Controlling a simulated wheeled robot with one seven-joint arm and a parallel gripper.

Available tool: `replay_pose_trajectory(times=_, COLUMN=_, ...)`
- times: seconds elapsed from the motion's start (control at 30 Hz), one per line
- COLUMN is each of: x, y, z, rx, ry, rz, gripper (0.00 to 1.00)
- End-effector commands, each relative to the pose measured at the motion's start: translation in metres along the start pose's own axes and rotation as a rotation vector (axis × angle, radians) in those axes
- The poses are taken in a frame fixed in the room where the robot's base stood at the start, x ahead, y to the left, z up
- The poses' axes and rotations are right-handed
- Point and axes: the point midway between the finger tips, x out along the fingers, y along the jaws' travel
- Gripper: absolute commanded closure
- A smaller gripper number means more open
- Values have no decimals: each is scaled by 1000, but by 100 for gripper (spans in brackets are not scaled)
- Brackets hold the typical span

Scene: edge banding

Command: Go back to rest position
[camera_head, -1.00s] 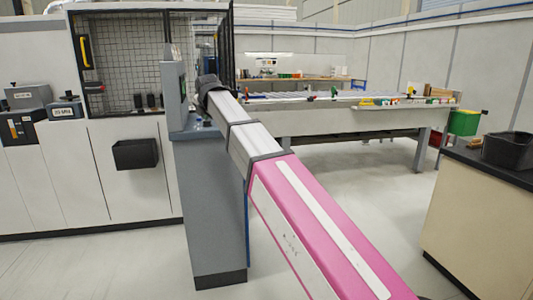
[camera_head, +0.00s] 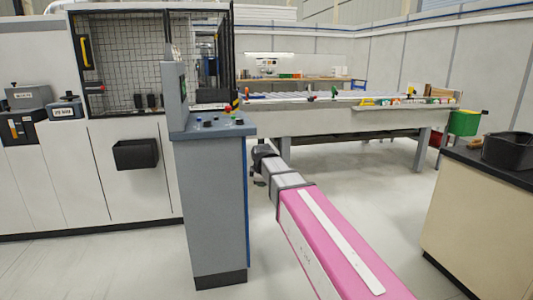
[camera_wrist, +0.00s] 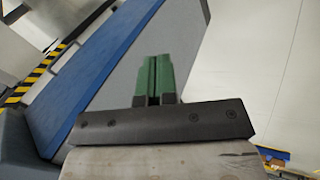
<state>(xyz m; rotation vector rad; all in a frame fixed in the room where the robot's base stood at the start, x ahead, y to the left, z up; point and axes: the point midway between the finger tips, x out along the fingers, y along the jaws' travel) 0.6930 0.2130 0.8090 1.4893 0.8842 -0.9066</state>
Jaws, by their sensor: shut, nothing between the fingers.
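My gripper (camera_wrist: 153,78) shows in the wrist view with its two green fingers together and nothing between them. In the head view my pink and grey arm reaches in from the lower right, and its dark end is just right of the grey control console (camera_head: 215,205). The gripper fingers are hard to make out there. In the wrist view the console's grey and blue side (camera_wrist: 100,75) lies behind and left of the fingers. I cannot tell the exact gap between them.
The console top has buttons and a red knob (camera_head: 228,109). A caged white machine (camera_head: 50,190) stands at left. A long roller table (camera_head: 340,122) runs behind. A dark-topped counter (camera_head: 480,215) with a black bin (camera_head: 508,151) stands at right. The floor (camera_head: 370,190) between is clear.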

Motion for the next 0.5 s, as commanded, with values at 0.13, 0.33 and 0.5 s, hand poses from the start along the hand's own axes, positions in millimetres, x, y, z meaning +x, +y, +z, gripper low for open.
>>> replay_pose_trajectory(times=0.13, x=36, y=-50, z=60, rx=272, ry=-46, rz=-75, gripper=100)
replay_pose_trajectory(times=0.33, x=73, y=-117, z=128, rx=644, ry=-126, rz=-161, gripper=100)
replay_pose_trajectory(times=0.5, x=95, y=-179, z=180, rx=960, ry=-214, rz=-220, gripper=100)
